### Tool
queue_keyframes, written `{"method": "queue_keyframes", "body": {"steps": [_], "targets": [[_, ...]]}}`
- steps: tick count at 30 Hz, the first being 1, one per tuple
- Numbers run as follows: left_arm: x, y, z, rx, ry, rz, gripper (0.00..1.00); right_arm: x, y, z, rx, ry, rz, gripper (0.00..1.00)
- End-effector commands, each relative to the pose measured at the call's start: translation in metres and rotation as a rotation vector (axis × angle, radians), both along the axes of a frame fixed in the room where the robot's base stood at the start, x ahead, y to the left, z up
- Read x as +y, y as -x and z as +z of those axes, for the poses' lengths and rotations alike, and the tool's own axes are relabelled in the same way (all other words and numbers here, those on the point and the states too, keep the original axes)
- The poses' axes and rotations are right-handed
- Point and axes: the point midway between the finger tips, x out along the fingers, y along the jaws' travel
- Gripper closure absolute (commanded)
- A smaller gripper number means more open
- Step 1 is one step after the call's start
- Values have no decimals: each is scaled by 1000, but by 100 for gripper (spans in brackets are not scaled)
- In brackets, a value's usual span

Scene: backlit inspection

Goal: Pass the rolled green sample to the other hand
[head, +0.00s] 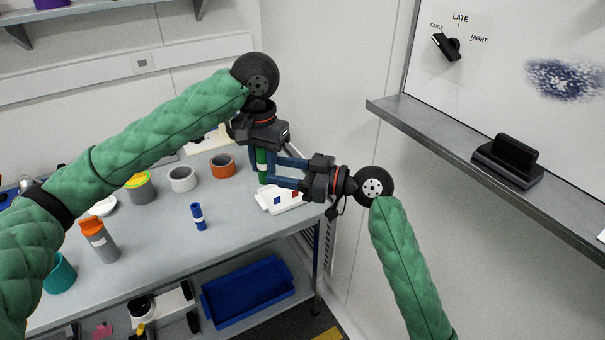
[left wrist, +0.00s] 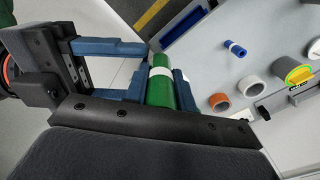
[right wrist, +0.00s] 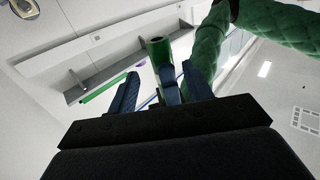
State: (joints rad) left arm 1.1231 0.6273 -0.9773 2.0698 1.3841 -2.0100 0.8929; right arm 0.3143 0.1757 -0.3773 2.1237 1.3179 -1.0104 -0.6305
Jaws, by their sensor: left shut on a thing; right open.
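The rolled green sample (head: 262,168) is a green tube with a white band, clear in the left wrist view (left wrist: 158,88). My left gripper (head: 263,158) points down over the table and is shut on it. My right gripper (head: 275,171) comes in from the right, its two blue fingers open and reaching towards the roll. In the right wrist view the roll's hollow end (right wrist: 158,46) shows between the spread right fingers (right wrist: 163,80), apart from the right one. The left gripper partly hides the roll in the head view.
Below the grippers, a white item (head: 282,200) with coloured squares lies at the table's (head: 165,235) right end. A wall ledge (head: 440,140) is at right.

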Motion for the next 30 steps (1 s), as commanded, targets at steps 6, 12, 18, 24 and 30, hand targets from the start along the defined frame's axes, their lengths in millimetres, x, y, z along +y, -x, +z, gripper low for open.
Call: {"method": "queue_keyframes", "body": {"steps": [6, 12, 18, 24, 30], "targets": [[0, 0, 0, 0, 0, 0, 96, 28, -6, 0, 1, -2, 1, 50], [0, 0, 0, 0, 0, 0, 96, 40, -10, 0, 1, 0, 0, 50], [0, 0, 0, 0, 0, 0, 96, 42, -10, 0, 1, 0, 0, 50], [0, 0, 0, 0, 0, 0, 96, 42, -10, 0, 1, 0, 0, 61], [0, 0, 0, 1, 0, -1, 96, 41, -10, 0, 1, 0, -1, 96]]}}
